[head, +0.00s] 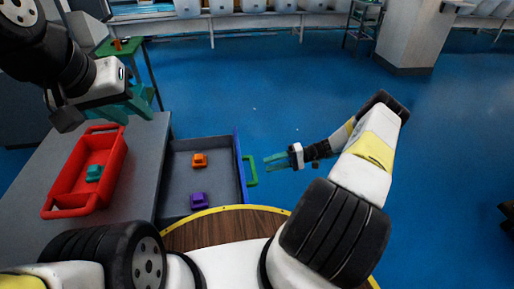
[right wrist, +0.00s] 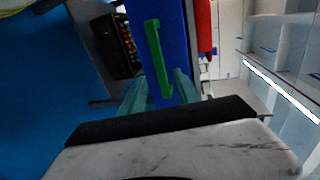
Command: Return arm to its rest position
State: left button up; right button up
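My right gripper (head: 275,161) is over the blue floor, just right of the open drawer's green handle (head: 250,170). Its teal fingers are apart with nothing between them. In the right wrist view its fingers (right wrist: 158,92) point toward the handle (right wrist: 158,60), which lies ahead, apart from them as far as I can tell. My left gripper (head: 128,104) hangs at the upper left, above the grey cabinet's far end. I see no object in it; its finger gap is unclear from this angle.
The drawer (head: 226,151) stands open with an orange toy car (head: 199,160) and a purple toy car (head: 198,201) inside. A red tray (head: 62,202) with a teal toy car (head: 94,173) sits on the grey cabinet (head: 146,150). Floor (head: 290,90) beyond is clear.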

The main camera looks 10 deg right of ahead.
dwell(0.4)
jog(key=s+a+r+n+g+h, duration=0.15)
jog(key=r+h, duration=0.35)
jog(key=r, duration=1)
jog(key=s+a+r+n+h, duration=0.1)
jog(key=s+a+r+h, duration=0.3)
jog(key=r, duration=1.1)
jog(key=s+r+m+t+h, duration=0.1)
jog(key=s+r+t+h, duration=0.3)
jog(key=s+r, duration=1)
jog(key=s+t, duration=0.3)
jog(key=shift+s+a+r, duration=0.2)
jog(key=shift+s+r, duration=0.1)
jog(key=shift+s, duration=0.1)
jog(key=shift+d+m, duration=0.1)
jog(key=shift+m, duration=0.15)
